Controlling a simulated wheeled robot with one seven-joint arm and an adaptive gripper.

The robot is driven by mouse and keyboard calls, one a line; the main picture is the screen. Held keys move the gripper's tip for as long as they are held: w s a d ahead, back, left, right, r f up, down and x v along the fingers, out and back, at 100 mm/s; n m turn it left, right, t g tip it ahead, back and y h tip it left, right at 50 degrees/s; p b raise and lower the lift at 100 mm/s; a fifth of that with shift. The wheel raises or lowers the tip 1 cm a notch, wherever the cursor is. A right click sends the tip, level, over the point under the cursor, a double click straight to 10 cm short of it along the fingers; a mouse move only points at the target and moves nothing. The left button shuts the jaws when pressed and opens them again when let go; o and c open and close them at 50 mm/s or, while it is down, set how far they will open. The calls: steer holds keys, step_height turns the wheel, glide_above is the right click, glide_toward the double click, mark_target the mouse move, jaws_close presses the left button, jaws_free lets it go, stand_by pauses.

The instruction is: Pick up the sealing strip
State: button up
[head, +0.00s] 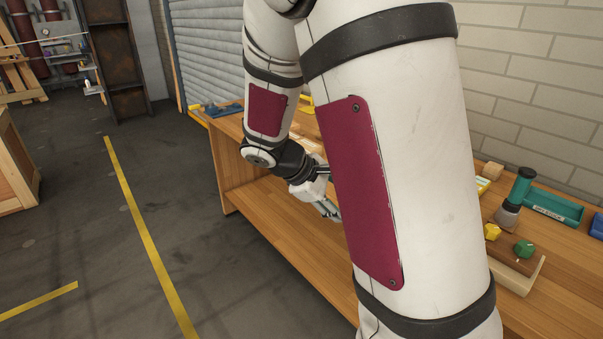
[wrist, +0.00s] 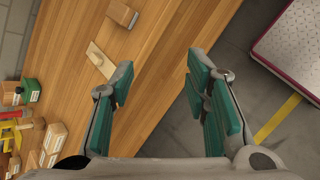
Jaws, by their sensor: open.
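My gripper (wrist: 160,78) is open and empty in the wrist view, with its two teal-padded fingers spread apart. In the head view my gripper (head: 328,208) is partly hidden behind my own arm, near the bench's front edge.
A brown block (wrist: 122,14) lies near the pale strip. Green and brown boxes crowd the wrist view's left side. A crate (head: 14,165) stands left.

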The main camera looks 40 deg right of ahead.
steer(key=w+d+f+n+t+h, duration=0.3)
steer(key=w+d+f+n+h, duration=0.5)
steer(key=w+d+f+n, duration=0.4)
steer(key=shift+n, duration=0.3)
steer(key=d, duration=0.2)
steer(key=d+f, duration=0.1)
steer(key=d, duration=0.3)
steer(key=shift+w+d+f, duration=0.2)
steer(key=shift+d+f, duration=0.15)
steer(key=shift+f, duration=0.05)
steer(key=shift+w+d+f+p, duration=0.1)
steer(key=shift+d, duration=0.9)
steer(key=shift+w+d+f+p, duration=0.1)
steer(key=shift+w+d+p, duration=0.05)
steer(key=shift+d, duration=0.9)
steer(key=shift+w+d+f+p, duration=0.1)
steer(key=shift+d, duration=0.9)
steer(key=c, duration=0.8)
